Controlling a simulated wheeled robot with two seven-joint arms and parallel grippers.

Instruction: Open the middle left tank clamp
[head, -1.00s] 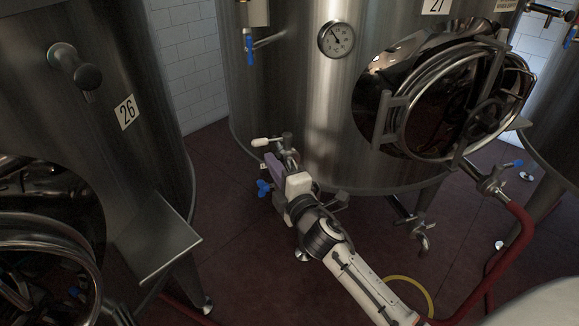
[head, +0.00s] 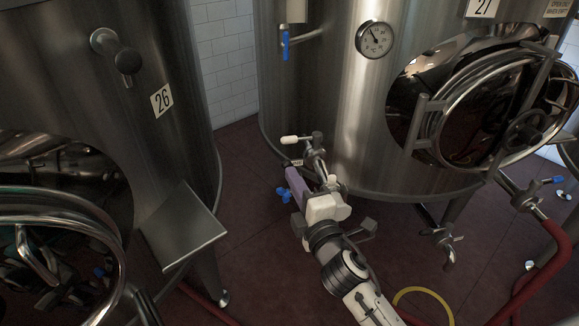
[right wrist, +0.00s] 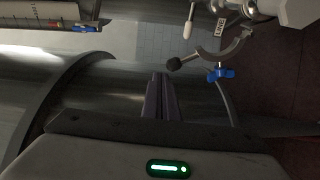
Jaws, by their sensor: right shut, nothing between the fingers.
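The middle tank, number 27 (head: 345,110), stands upright and has a small outlet fitting low on its left side. A clamp (head: 313,155) sits there, with a white handle and a dark knob. In the right wrist view, a grey curved clamp band (right wrist: 234,49) reaches out with the dark knob at its end and looks swung open. A blue valve handle (head: 283,193) is below it. My right gripper (head: 294,178), with purple fingers, is shut and empty just below and in front of the clamp. In the wrist view its fingertips (right wrist: 160,76) are apart from the knob. My left gripper is not in view.
Tank 26 (head: 90,90) stands at left, with a metal shelf plate (head: 185,226) jutting out. A red hose (head: 535,270) and a yellow hose (head: 423,291) are at lower right. Red floor lies free between the tanks.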

